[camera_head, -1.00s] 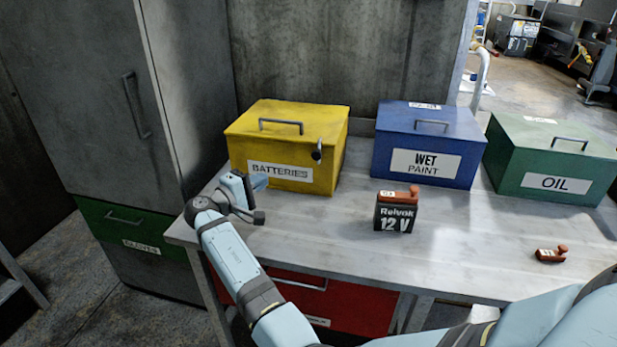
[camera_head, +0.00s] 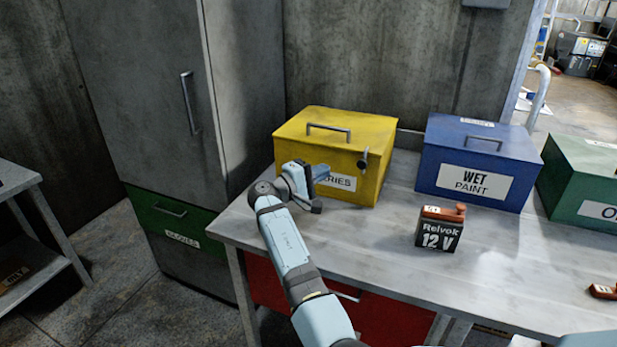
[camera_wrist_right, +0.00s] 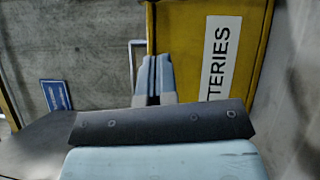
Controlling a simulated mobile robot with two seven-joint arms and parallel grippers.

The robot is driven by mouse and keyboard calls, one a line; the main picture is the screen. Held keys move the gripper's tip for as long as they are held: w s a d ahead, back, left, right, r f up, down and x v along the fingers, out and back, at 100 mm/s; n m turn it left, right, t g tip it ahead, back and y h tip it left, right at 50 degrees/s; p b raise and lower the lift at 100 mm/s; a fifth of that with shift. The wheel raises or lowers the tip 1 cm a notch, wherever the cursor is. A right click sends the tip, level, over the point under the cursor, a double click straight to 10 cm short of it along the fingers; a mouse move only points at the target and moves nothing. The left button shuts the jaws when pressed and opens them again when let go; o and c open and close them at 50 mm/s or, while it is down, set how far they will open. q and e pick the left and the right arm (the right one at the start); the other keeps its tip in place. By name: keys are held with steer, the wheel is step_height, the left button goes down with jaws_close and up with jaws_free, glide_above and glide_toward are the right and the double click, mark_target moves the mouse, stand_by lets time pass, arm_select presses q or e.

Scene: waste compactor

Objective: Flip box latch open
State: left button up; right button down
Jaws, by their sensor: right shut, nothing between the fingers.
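The yellow batteries box (camera_head: 345,135) stands on the metal table with its lid down. Its latch (camera_head: 363,161) is a small dark round piece on the front face, near the upper right corner. My right gripper (camera_head: 321,172) is in front of the box's left front and covers part of its label. In the right wrist view the two fingers (camera_wrist_right: 156,78) are together with nothing between them, left of the label on the yellow box (camera_wrist_right: 258,55). The latch is not visible in that view. I cannot tell whether the fingers touch the box. My left gripper is not in view.
A blue wet paint box (camera_head: 476,150) and a green oil box (camera_head: 580,185) stand to the right. A 12 V battery (camera_head: 439,232) stands on the table (camera_head: 390,270) in front of them. A grey cabinet (camera_head: 150,90) stands at the left.

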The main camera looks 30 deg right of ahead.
mark_target(364, 162)
arm_select(q)
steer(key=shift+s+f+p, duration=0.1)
steer(key=shift+p, duration=0.25)
arm_select(e)
steer(key=s+d, duration=0.2)
steer(key=d, duration=0.4)
steer(key=shift+r, duration=0.4)
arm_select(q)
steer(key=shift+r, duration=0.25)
arm_select(e)
steer(key=shift+s+d, duration=0.1)
steer(key=shift+d, duration=0.1)
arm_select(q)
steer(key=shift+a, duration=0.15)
